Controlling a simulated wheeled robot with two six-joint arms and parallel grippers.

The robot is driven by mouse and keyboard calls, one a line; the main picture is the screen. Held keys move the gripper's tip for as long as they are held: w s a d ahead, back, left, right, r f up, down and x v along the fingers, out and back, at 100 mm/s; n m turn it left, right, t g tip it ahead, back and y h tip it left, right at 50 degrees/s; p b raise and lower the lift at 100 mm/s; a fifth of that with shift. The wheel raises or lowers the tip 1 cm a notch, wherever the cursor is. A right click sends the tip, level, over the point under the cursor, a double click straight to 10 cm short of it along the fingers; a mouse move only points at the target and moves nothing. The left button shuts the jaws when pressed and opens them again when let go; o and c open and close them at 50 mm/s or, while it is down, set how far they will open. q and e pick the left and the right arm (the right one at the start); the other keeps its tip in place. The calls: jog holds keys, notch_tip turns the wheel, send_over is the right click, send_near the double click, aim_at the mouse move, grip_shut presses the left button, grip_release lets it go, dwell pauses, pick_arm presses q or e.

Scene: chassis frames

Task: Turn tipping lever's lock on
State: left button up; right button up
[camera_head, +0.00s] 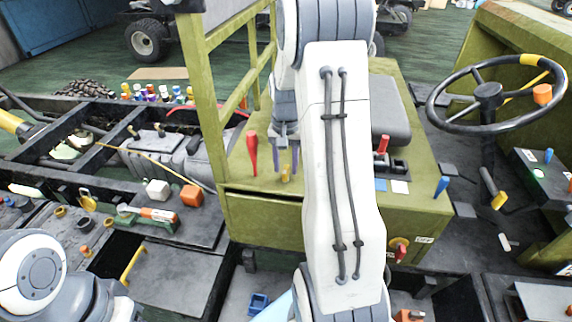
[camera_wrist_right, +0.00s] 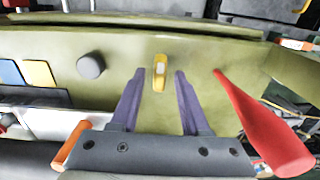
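A red lever (camera_head: 252,153) stands on the olive-green panel, left of my right arm in the head view; it shows large at the right in the wrist view (camera_wrist_right: 262,122). A small yellow catch (camera_head: 285,173), which looks like the lever's lock, sits on the panel beside it. It also shows in the wrist view (camera_wrist_right: 160,72). My right gripper (camera_head: 287,158) is open, its purple fingers pointing at the panel. In the wrist view the catch lies between the fingertips (camera_wrist_right: 159,76); contact cannot be told. My left gripper is out of view.
A dark round knob (camera_wrist_right: 91,66) is on the panel left of the fingers in the wrist view. A green railing post (camera_head: 208,110) rises left of the red lever. A seat (camera_head: 390,108) and a steering wheel (camera_head: 487,95) are at the right.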

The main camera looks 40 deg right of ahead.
aim_at(286, 168)
dwell(0.3)
notch_tip(286, 168, up, 10)
jog(key=b, duration=0.2)
jog(key=shift+r, duration=0.25)
dwell(0.4)
jog(key=s+a+f+n, duration=0.1)
jog(key=s+a+n, duration=0.15)
jog(key=a, duration=0.55)
jog(key=s+a+f+n+b, duration=0.1)
jog(key=a+n, duration=0.2)
jog(key=a, duration=0.5)
jog(key=s+a+f+n, duration=0.1)
jog(key=a+n, duration=0.2)
jog(key=a, duration=0.4)
jog(key=s+a+f+n, duration=0.2)
jog(key=s+a+n, duration=0.2)
jog(key=s, duration=0.4)
jog(key=s+a+f+n+y+b, duration=0.1)
jog(key=s+a+f+n, duration=0.2)
jog(key=s+a+n, duration=0.2)
jog(key=s+a, duration=0.1)
jog(key=s, duration=0.2)
jog(key=shift+s+a, duration=0.3)
